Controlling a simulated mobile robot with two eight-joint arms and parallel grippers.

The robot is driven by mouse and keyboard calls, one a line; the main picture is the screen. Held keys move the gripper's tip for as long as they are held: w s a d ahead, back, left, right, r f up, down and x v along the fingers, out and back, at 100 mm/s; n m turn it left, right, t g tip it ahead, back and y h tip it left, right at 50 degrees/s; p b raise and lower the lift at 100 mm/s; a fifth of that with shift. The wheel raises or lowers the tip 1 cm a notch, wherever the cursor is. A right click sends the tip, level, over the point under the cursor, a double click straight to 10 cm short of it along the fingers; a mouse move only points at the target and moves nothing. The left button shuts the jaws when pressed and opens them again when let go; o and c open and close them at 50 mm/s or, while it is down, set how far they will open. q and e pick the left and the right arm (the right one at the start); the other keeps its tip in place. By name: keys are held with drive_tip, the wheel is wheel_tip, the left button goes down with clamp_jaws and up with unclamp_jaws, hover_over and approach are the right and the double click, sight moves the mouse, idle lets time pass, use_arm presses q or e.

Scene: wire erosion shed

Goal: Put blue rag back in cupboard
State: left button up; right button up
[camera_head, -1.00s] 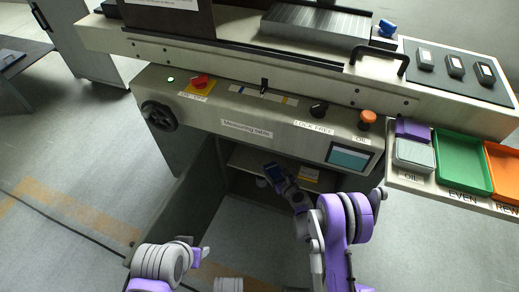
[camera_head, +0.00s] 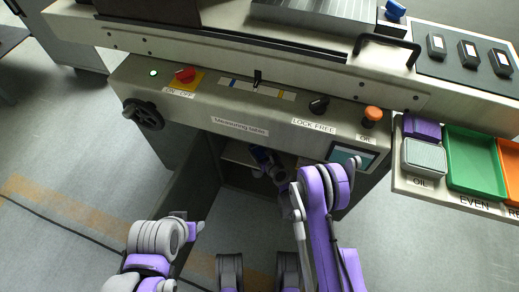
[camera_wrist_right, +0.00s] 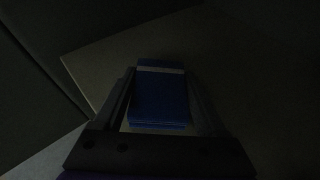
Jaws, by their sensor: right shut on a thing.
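The blue rag (camera_wrist_right: 160,100) lies as a flat folded block between the two fingers of my right gripper (camera_wrist_right: 160,92) in the right wrist view. In the head view my right gripper (camera_head: 260,155) reaches into the open cupboard below the machine's front panel, by the shelf (camera_head: 237,154). The cupboard door (camera_head: 190,190) stands open on the left. The wrist view is dark, with a pale flat surface beyond the rag; I cannot tell whether the rag touches it.
The machine's front panel (camera_head: 235,112) overhangs the cupboard opening. A small screen (camera_head: 347,157) and orange knob (camera_head: 372,114) sit above its right side. A green tray (camera_head: 474,160) and a grey block (camera_head: 425,156) are on the right.

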drive_tip(key=shift+a, duration=0.1)
drive_tip(key=o, duration=1.4)
drive_tip(key=shift+f, duration=0.1)
